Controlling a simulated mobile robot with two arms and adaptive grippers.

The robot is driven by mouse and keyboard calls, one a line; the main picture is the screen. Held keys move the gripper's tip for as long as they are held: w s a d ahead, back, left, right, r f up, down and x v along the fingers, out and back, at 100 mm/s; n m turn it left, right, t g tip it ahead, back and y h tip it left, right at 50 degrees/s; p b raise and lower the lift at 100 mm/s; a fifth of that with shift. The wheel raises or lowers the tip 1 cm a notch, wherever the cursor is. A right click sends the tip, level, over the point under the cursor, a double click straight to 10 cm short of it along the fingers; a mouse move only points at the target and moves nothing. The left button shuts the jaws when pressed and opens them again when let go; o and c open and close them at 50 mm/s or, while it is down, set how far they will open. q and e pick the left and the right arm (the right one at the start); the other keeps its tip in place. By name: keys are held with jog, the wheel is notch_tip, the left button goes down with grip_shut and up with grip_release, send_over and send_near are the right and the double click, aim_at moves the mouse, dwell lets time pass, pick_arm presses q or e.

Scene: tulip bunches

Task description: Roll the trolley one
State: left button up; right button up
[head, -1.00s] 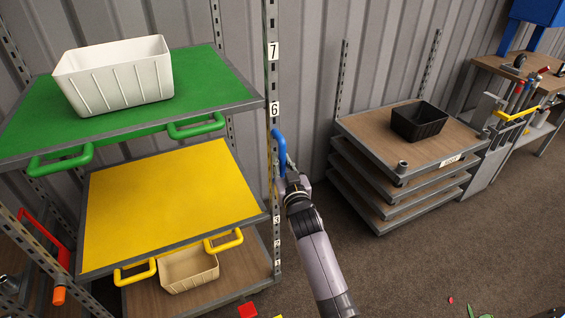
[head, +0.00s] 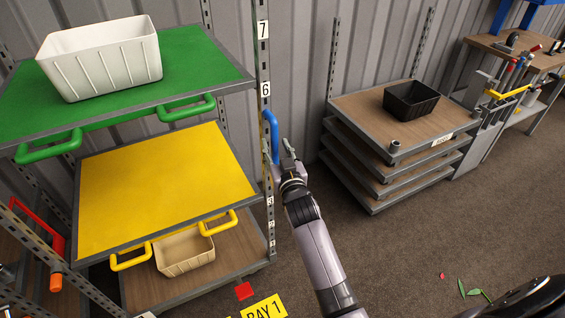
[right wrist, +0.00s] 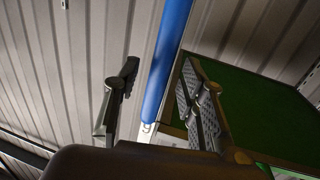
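The trolley is a tall rack with a green shelf (head: 200,62), a yellow shelf (head: 165,190) and a wooden bottom shelf (head: 235,252), at the left of the head view. A blue upright handle (head: 271,135) sits on its numbered right post (head: 263,60). My right gripper (head: 281,155) is at the handle's lower end. In the right wrist view its fingers (right wrist: 163,105) stand apart, and the blue handle (right wrist: 168,60) shows between them in the picture. Neither finger visibly presses on it. My left gripper is not in view.
A cream bin (head: 105,62) stands on the green shelf, another bin (head: 185,252) on the bottom shelf. A low stacked rack (head: 350,110) with a black bin (head: 411,99) stands right. A yellow BAY 1 sign (head: 264,308) and green scraps (head: 470,290) lie on the floor.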

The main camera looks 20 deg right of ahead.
jog(key=s+a, duration=0.1)
jog(key=s, duration=0.8)
jog(key=shift+s, duration=0.4)
jog(key=shift+a, duration=0.1)
jog(key=s+a+f+n+g+y, duration=0.1)
jog(key=s+a+f+g, duration=0.1)
jog(key=f, duration=0.9)
jog(key=s+a+f+n+g+y, duration=0.1)
jog(key=s+a+f+g, duration=0.1)
jog(key=f, duration=0.8)
jog(key=s+a+f+g+y, duration=0.1)
jog(key=s+f+g, duration=0.1)
jog(key=s+f, duration=0.45)
jog(key=s+f+g, duration=0.2)
jog(key=s+f, duration=0.1)
jog(key=f, duration=0.7)
jog(key=s+d+f+g, duration=0.2)
jog(key=s+f, duration=0.4)
jog(key=s, duration=0.5)
jog(key=s+d+f+n+g, duration=0.1)
jog(key=s+f+g, duration=0.3)
jog(key=s, duration=0.8)
jog(key=s+d+f+g, duration=0.2)
jog(key=s+d+f, duration=0.1)
jog(key=s+f, duration=0.5)
jog(key=s, duration=0.3)
jog(key=shift+s+d+f+n+g+h, duration=0.15)
jog(key=shift+f+n+g+h, duration=0.15)
jog(key=shift+n+g+h, duration=0.1)
